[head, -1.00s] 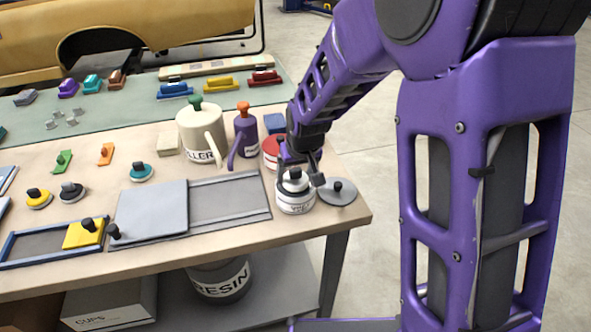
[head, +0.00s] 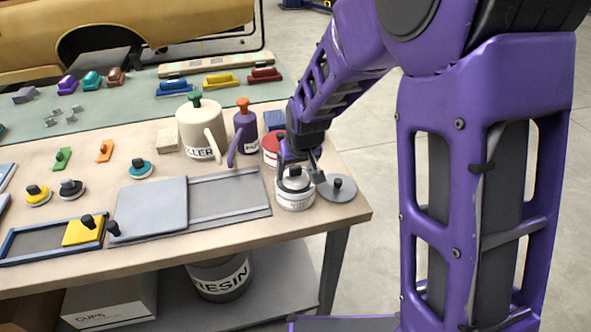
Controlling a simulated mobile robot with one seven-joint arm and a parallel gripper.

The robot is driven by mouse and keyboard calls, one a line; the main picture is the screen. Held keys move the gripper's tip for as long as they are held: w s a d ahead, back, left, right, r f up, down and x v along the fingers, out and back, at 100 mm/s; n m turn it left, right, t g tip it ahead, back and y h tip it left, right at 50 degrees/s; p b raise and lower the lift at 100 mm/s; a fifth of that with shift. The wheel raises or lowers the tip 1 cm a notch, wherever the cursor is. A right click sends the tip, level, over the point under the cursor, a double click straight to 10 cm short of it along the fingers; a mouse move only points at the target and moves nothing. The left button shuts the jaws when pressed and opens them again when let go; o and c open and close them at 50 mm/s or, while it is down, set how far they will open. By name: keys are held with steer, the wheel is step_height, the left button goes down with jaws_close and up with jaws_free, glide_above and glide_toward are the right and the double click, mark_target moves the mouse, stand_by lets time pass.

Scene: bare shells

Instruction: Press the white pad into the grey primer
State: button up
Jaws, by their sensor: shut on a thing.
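The white pad (head: 295,184) with its dark knob is at the mouth of a white tin (head: 295,201) near the table's right front corner. My gripper (head: 296,170) is shut on the pad's knob from above. The pad looks level and sits down within the tin's rim. The grey primer inside the tin is hidden, so I cannot tell how deep the pad is in it. The tin's label is too small to read surely.
A grey lid (head: 338,189) with a dark knob lies right of the tin, close to the table edge. A grey tray (head: 232,198) with a sliding cover lies to the left.

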mark_target(295, 167)
steer(key=shift+s+f+b, duration=0.1)
steer(key=shift+f+b, duration=0.3)
steer(key=shift+f, duration=0.05)
stand_by(1.3)
steer(key=shift+r+p, duration=2.25)
steer(key=shift+r, duration=1.35)
